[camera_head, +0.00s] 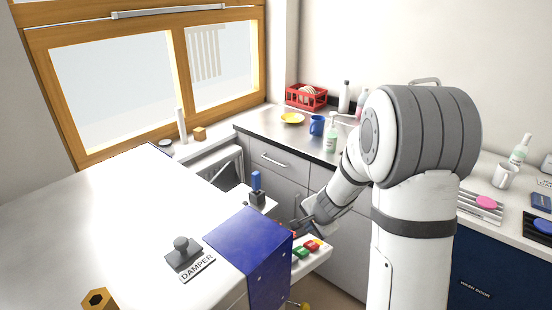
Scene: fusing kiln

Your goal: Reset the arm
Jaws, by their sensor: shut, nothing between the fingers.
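My arm reaches from the right toward the lower middle of the head view. My gripper (296,226) is small at this distance, just behind the right edge of the blue panel (258,240). It is shut and holds nothing that I can see. I cannot tell whether the tips touch anything.
A white surface with a damper knob (181,248) fills the left. A blue-handled switch (256,184) stands near the gripper. Behind are a counter with a red basket (306,97), blue mug (317,125) and bottles. A worktop with a white cup (503,175) is at right.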

